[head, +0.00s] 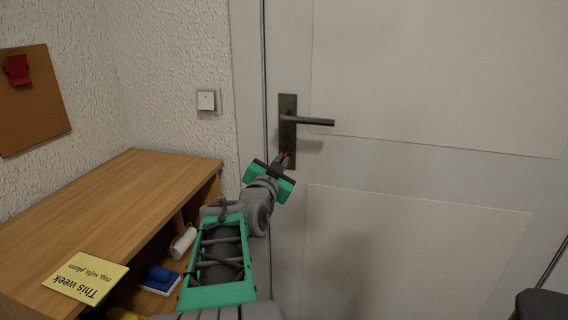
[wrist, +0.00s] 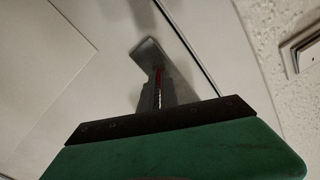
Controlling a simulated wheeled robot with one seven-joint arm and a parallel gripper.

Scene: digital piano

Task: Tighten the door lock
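The door lock is a dark upright plate (head: 288,104) on the white door, with a lever handle (head: 318,121) pointing right. Its lower end is partly hidden behind my gripper (head: 285,155) in the head view. In the wrist view, the lower end of the plate (wrist: 148,50) lies just beyond the tips of my gripper (wrist: 157,75). The two grey fingers are close together with a thin red strip between them, and the gripper looks shut. I cannot tell whether the tips touch the plate. No separate knob or key can be made out.
A wooden shelf unit (head: 125,190) stands at the left, with a yellow note (head: 85,278) on top and a blue-and-white item (head: 160,279) inside. A light switch (head: 206,100) and a corkboard (head: 30,105) are on the wall.

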